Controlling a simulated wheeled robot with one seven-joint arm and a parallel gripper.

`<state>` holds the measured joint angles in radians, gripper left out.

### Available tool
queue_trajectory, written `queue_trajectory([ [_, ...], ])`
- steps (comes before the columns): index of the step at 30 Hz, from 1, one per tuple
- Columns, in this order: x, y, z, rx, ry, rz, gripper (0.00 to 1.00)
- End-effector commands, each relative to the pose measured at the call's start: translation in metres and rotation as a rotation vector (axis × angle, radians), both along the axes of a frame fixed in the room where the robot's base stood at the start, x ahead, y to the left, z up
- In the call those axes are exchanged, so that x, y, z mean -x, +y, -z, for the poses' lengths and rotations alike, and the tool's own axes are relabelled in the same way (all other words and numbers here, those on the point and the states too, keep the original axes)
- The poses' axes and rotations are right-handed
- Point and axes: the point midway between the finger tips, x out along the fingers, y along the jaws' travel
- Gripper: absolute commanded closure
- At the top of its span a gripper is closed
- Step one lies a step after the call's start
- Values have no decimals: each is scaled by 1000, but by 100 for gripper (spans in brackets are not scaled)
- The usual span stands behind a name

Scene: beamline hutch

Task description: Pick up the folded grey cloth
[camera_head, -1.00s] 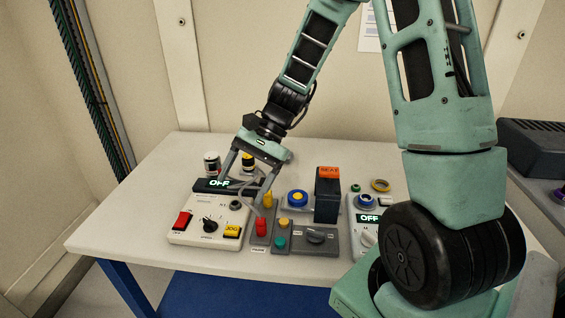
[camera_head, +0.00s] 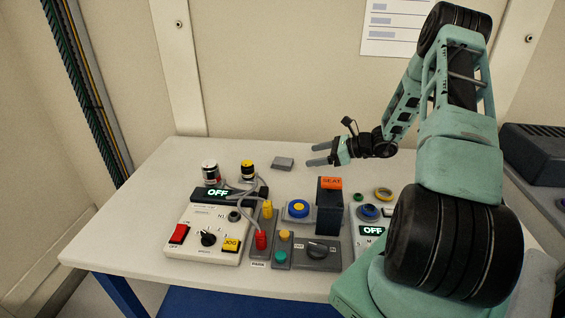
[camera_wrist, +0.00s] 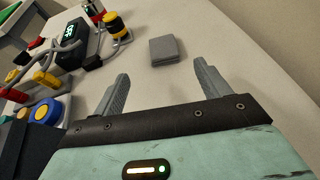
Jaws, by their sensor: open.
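The folded grey cloth (camera_head: 283,163) is a small flat grey square lying on the back part of the white table. In the wrist view the cloth (camera_wrist: 165,50) lies ahead of the fingertips, between and beyond them. My gripper (camera_head: 318,155) is to the right of the cloth in the head view, fingers pointing left toward it, apart from it. In the wrist view my gripper (camera_wrist: 160,70) shows two grey fingers spread wide with nothing between them.
A white control box (camera_head: 208,228) with an OFF display stands left of a panel with red and yellow plugs (camera_head: 261,239). A dark block with an orange SEAT label (camera_head: 330,183) stands in front of my gripper. The table's back left (camera_head: 180,155) is bare.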

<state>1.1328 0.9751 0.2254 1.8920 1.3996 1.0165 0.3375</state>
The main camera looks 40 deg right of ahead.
Motion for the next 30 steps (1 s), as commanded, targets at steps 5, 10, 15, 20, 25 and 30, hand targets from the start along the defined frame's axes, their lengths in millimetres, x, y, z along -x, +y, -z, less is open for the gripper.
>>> queue_trajectory([
  [5,-29,19,13,-1,0,-4,25],
  [10,-45,28,21,0,1,-2,25],
  [15,-53,33,25,1,0,-4,25],
  [20,-73,41,34,1,2,-5,25],
  [25,-88,49,43,2,0,-4,25],
  [30,-91,50,45,2,1,-2,25],
])
